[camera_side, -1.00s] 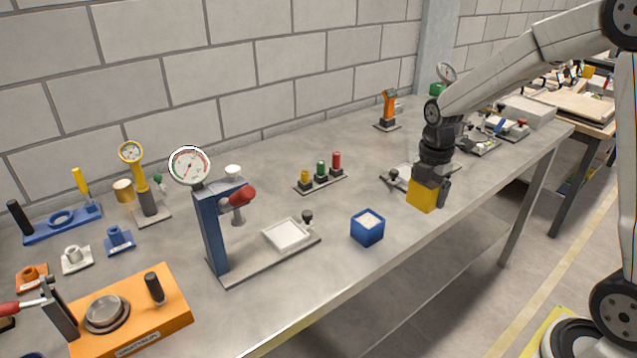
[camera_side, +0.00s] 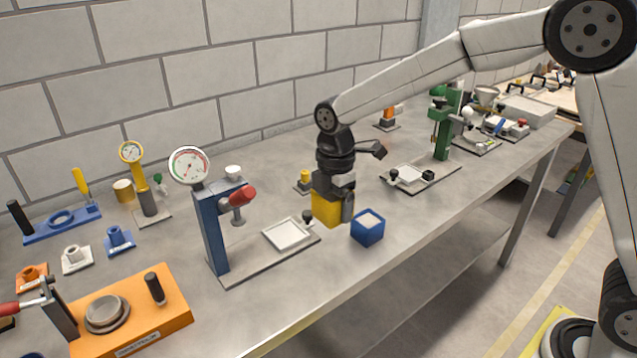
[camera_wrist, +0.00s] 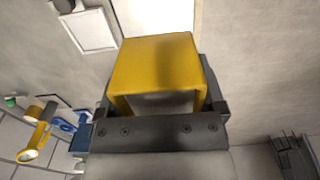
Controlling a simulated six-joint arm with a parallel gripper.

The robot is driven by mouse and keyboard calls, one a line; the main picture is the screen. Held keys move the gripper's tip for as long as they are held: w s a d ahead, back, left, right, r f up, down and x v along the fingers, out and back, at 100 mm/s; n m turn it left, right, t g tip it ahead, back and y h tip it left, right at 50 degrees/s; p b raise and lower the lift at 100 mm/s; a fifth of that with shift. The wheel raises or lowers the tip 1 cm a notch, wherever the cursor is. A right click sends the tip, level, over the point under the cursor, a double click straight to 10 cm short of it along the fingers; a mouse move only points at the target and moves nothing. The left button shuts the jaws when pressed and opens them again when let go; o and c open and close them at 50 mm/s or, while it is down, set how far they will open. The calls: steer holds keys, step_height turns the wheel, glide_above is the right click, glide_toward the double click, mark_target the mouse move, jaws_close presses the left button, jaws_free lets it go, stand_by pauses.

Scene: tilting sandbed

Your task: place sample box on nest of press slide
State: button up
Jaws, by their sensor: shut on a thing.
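My gripper (camera_side: 334,208) is shut on a yellow box (camera_side: 325,210), holding it above the bench just behind and left of the blue box. The yellow box also fills the middle of the wrist view (camera_wrist: 157,62), between the fingers. The press slide's nest (camera_side: 287,234) is a shallow white square tray on the grey base plate of the blue press (camera_side: 209,228); it looks empty. The yellow box is to its right and apart from it. A white square tray also shows at the upper left of the wrist view (camera_wrist: 90,30).
A dark knob (camera_side: 307,216) stands beside the nest. The press's red handle (camera_side: 242,196) overhangs the plate. A green press (camera_side: 441,128) with its own slide stands further right.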

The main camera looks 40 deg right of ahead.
steer(key=shift+w+a, duration=0.1)
glide_toward(287, 234)
steer(key=s+r, duration=0.2)
steer(key=s, duration=0.3)
steer(key=w+f, duration=0.3)
steer(key=shift+w+d+f, duration=0.2)
steer(key=shift+f, duration=0.1)
steer(key=shift+w+a+f, duration=0.15)
steer(key=shift+w+f, duration=0.5)
steer(key=shift+f, duration=0.05)
steer(key=shift+w+f, duration=0.2)
steer(key=shift+f, duration=1.6)
steer(key=shift+f, duration=0.15)
